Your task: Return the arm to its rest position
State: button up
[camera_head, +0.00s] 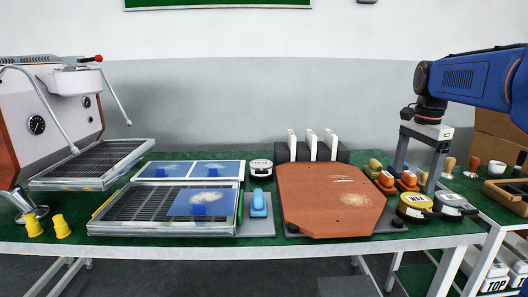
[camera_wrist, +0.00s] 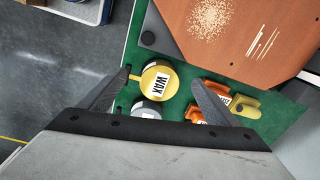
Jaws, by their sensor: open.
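My blue arm (camera_head: 470,78) reaches in from the right in the head view. My gripper (camera_head: 415,184) points down at the right end of the green-topped table (camera_head: 262,228), and its two grey fingers are spread with nothing between them. In the wrist view my gripper (camera_wrist: 155,92) is open above a round yellow tin marked WAX (camera_wrist: 155,78) and a grey tin (camera_wrist: 147,109). The tins appear to rest on the green surface, apart from the fingers. In the head view the yellow tin (camera_head: 415,207) and grey tin (camera_head: 454,205) sit near the table's front edge.
Orange blocks (camera_head: 386,181) stand close by the gripper, left of it. A brown board (camera_head: 330,203) lies further left, with white upright pieces (camera_head: 311,142) behind. An espresso machine (camera_head: 45,105) stands far left. A second table with a wooden box (camera_head: 508,193) is at right.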

jog(key=s+a+f+n+t, duration=0.1)
jog(key=s+a+f+n, duration=0.3)
jog(key=s, duration=0.5)
jog(key=s+a+f+n+t, duration=0.1)
jog(key=s+a+f+n, duration=0.3)
jog(key=s+f+n, duration=0.2)
jog(key=s+a+f+n+t, duration=0.2)
jog(key=s+a+f+n, duration=0.3)
jog(key=s+f, duration=0.3)
jog(key=s, duration=0.3)
jog(key=shift+s+n, duration=0.3)
jog(key=shift+s, duration=0.05)
